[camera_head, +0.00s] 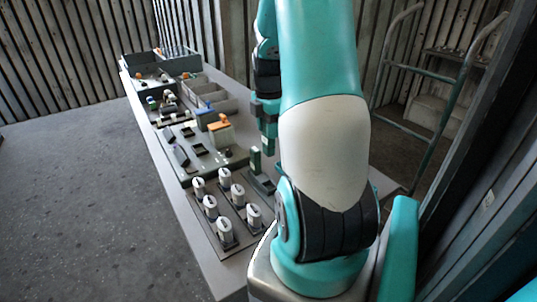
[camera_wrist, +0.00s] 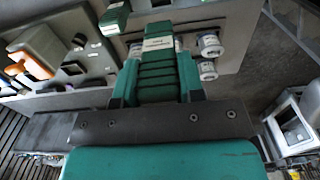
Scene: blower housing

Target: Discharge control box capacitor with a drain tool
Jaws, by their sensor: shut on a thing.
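My gripper (camera_wrist: 160,75) is shut on a green ribbed tool with a white label (camera_wrist: 158,43), seen in the wrist view; the label text is too small to read. I take this to be the drain tool. In the head view my gripper (camera_head: 269,122) hangs over the right part of the bench, partly hidden by my arm. A second green block with a white label (camera_wrist: 113,18) is beside it in the wrist view. A green upright piece (camera_head: 255,161) stands by a dark holder in the head view. I cannot tell which part is the control box capacitor.
Several white-topped cylinders (camera_head: 226,230) stand on a plate at the bench's near end. A grey-green panel (camera_head: 206,165) carries dark parts and an orange-topped block (camera_head: 220,126). Open bins (camera_head: 160,75) stand farther back. A metal trolley frame (camera_head: 430,80) stands right. Floor at left is clear.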

